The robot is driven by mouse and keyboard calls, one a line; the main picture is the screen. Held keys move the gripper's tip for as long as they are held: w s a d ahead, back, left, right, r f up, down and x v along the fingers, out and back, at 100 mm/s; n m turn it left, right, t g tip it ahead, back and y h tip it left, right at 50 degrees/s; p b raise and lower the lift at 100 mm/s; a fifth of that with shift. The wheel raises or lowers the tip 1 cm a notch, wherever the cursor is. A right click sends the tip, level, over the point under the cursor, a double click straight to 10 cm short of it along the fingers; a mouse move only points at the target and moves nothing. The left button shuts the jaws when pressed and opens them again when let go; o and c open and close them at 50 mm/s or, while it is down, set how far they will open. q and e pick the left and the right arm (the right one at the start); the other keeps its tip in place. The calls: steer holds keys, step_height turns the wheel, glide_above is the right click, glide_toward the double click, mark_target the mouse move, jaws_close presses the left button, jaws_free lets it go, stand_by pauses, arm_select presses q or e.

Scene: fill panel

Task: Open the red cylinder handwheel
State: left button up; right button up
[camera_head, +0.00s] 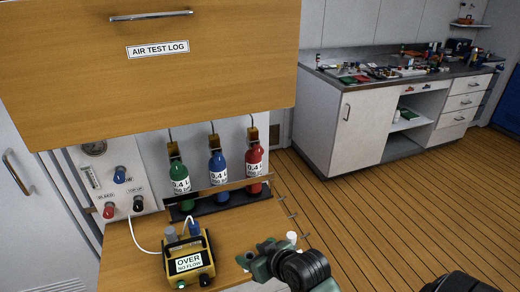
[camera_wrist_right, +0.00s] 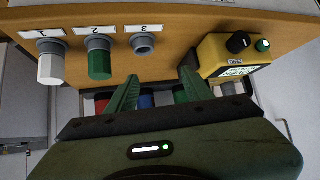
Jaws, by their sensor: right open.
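The red cylinder (camera_head: 254,165) stands at the right end of a row in the head view, upright behind a wooden rail. A brass-coloured valve (camera_head: 252,135) tops it; its handwheel is too small to make out clearly. My right gripper (camera_head: 262,254) is in front of and below the cylinders, over the bench's right front part, apart from the red cylinder. In the right wrist view its two green fingers (camera_wrist_right: 160,82) are spread with nothing held between them. Red, blue and green patches show behind the fingers, partly hidden. My left gripper is not in view.
A blue cylinder (camera_head: 218,170) and a green cylinder (camera_head: 180,180) stand left of the red one. A yellow meter (camera_head: 188,262) reading "OVER NO FLOW" is on the bench. A wooden cabinet (camera_head: 150,85) overhangs the cylinders. Numbered sockets (camera_wrist_right: 143,45) show in the wrist view.

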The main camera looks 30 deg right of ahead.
steer(key=w+d+r+m+t+h, duration=0.15)
steer(key=w+d+r+t, duration=0.25)
steer(key=w+d+r, duration=0.45)
steer(key=m+t+h, duration=0.3)
steer(key=m, duration=0.1)
glide_toward(259, 152)
steer(key=a+x, duration=0.1)
steer(key=x, duration=0.2)
steer(key=shift+t, duration=0.3)
steer(key=w, duration=0.2)
steer(key=w+d, duration=0.1)
steer(key=w, duration=0.1)
steer(key=w+d+p, duration=0.1)
steer(key=w, duration=0.1)
steer(key=shift+w+d+f, duration=0.15)
steer(key=shift+d+f, duration=0.1)
steer(key=shift+w+d, duration=0.1)
steer(key=shift+w, duration=0.35)
jaws_close()
